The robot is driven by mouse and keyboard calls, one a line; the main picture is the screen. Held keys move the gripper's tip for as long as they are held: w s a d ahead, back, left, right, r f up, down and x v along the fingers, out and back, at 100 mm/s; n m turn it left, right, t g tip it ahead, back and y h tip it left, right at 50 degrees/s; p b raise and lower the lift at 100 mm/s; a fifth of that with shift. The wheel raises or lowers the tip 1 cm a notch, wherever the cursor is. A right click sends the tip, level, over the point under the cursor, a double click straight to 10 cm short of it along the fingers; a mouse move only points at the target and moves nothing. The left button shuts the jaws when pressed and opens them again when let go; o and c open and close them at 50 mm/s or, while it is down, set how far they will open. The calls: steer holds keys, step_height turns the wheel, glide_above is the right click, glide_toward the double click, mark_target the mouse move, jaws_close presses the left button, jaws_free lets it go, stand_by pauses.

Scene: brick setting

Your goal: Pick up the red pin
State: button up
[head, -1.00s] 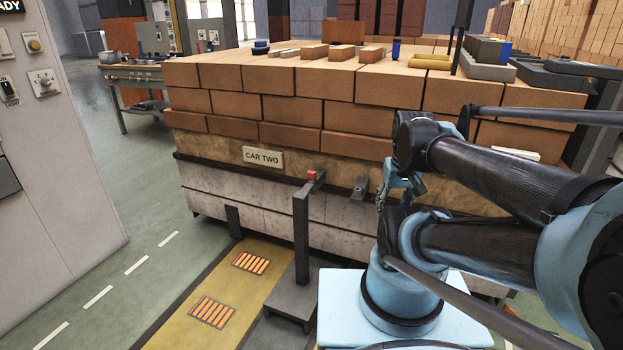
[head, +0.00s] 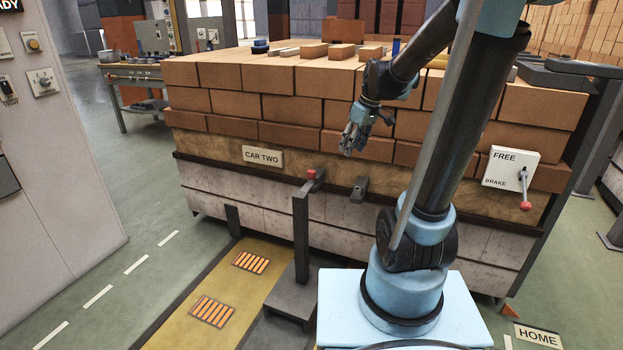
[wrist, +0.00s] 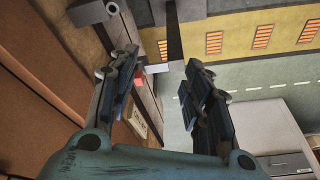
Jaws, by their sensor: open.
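The red pin (head: 311,174) is a small red piece at the top of a dark upright post (head: 301,235) in front of the brick-loaded car. My gripper (head: 352,149) is open and empty, pointing down, above and to the right of the pin in the head view. In the wrist view the pin shows as a small red patch (wrist: 163,48) between the open fingers (wrist: 162,70), apart from both. Its lower part is hard to make out.
The car (head: 290,208) stands close behind the post, with a dark bracket (head: 360,187) on its side. A brake lever (head: 525,188) juts out at right.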

steer(key=w+a+f+n+y, duration=0.1)
steer(key=w+a+f+n, duration=0.1)
steer(key=w+a, duration=0.35)
steer(key=w+a+f+n, duration=0.2)
steer(key=w+n, duration=0.1)
steer(key=w, duration=0.6)
glide_toward(312, 171)
steer(key=x, duration=1)
steer(key=shift+a+f, duration=0.15)
jaws_close()
